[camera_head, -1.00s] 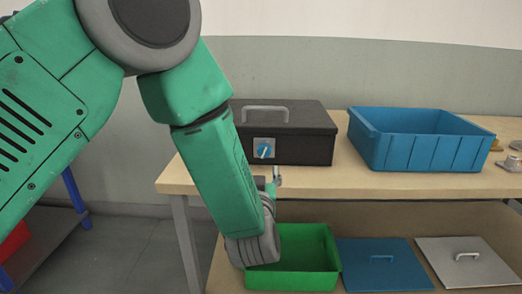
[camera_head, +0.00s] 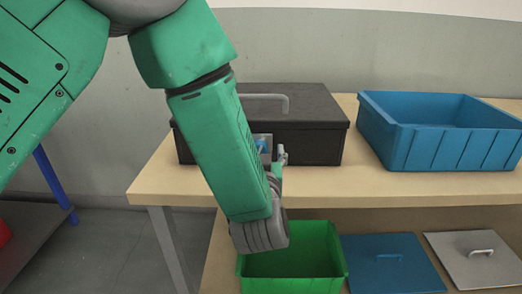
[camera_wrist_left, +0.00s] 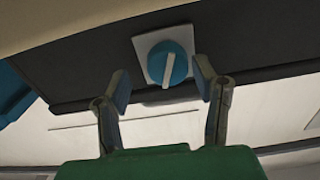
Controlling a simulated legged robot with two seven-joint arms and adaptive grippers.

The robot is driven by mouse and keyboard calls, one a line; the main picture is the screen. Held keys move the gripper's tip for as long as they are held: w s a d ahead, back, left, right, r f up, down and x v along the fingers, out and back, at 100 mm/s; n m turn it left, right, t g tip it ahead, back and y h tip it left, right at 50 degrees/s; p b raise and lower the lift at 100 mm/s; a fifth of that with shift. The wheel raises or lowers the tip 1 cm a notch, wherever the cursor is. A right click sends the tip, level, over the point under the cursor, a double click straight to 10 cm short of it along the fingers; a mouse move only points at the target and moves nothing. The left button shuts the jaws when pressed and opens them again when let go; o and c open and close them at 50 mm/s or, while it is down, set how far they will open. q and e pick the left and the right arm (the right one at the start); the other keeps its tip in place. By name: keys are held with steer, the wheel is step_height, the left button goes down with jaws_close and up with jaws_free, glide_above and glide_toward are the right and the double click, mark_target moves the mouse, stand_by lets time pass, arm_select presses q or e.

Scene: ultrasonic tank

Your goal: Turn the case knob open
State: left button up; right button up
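The dark case (camera_head: 315,140) with a grey top handle stands on the wooden table. Its knob (camera_head: 262,146) is blue on a light plate and partly hidden behind my left arm in the head view. In the left wrist view the round blue knob (camera_wrist_left: 168,64) with a white pointer line sits on a white square plate on the case's dark face (camera_wrist_left: 240,50). My left gripper (camera_wrist_left: 163,85) is open, its two fingers apart on either side of the knob; contact cannot be told. In the head view the left gripper (camera_head: 280,157) is just in front of the case. My right gripper is not in view.
A blue open bin (camera_head: 440,145) stands right of the case on the table (camera_head: 330,185). Below are a green bin (camera_head: 295,262), a blue lid (camera_head: 390,262) and a grey lid (camera_head: 475,262) with handles. The table's front strip is clear.

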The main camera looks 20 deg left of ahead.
arm_select(q)
steer(key=shift+d, duration=0.1)
steer(key=c, duration=1.1)
steer(key=shift+o, duration=0.2)
steer(key=shift+a, duration=0.75)
steer(key=shift+d+n, duration=0.35)
steer(key=shift+n, duration=1.35)
steer(key=shift+a+f+n, duration=0.1)
steer(key=shift+a+n, duration=0.2)
steer(key=shift+n, duration=0.2)
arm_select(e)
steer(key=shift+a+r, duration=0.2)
arm_select(q)
steer(key=shift+d, duration=0.1)
